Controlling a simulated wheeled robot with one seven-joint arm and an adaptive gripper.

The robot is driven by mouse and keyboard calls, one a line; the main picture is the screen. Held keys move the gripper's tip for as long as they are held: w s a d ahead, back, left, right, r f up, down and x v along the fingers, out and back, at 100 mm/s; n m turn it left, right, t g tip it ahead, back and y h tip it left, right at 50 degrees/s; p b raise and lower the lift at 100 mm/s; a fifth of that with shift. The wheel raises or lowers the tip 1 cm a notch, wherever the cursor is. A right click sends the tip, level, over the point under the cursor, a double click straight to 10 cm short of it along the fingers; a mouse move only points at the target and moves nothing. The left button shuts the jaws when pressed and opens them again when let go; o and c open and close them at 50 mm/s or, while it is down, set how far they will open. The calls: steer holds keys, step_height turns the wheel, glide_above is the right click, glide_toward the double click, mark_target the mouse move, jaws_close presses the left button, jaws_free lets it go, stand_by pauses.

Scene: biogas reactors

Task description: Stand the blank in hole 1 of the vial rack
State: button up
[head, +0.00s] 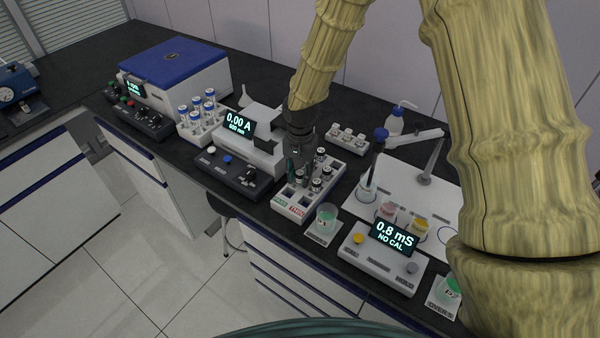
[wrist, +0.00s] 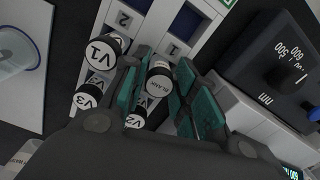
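The blank (wrist: 158,83), a vial with a white cap top lettered BLANK, is between the teal fingers of my gripper (wrist: 163,70) in the wrist view. The fingers lie close against both sides of its cap and look shut on it. Its lower end is hidden. In the head view my gripper (head: 299,172) points down over the white vial rack (head: 301,211). In the wrist view hole 1 (wrist: 185,25), beside the label 1, looks empty, and so does the hole by label 2. Vials V1 (wrist: 102,52), V3 (wrist: 90,95) and a partly hidden V2 (wrist: 135,121) stand beside the fingers.
The photometer (head: 238,160) reading 0.00 A stands left of the rack, close to my gripper. A beaker (head: 326,218) stands at the rack's front right. The conductivity meter (head: 381,258) is further right. Another rack with blue-capped vials (head: 201,122) stands at the left.

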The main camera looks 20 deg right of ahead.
mark_target(300, 172)
steer(key=shift+r, duration=0.25)
step_height(300, 172, up, 12)
steer(key=b, duration=0.3)
stand_by(0.5)
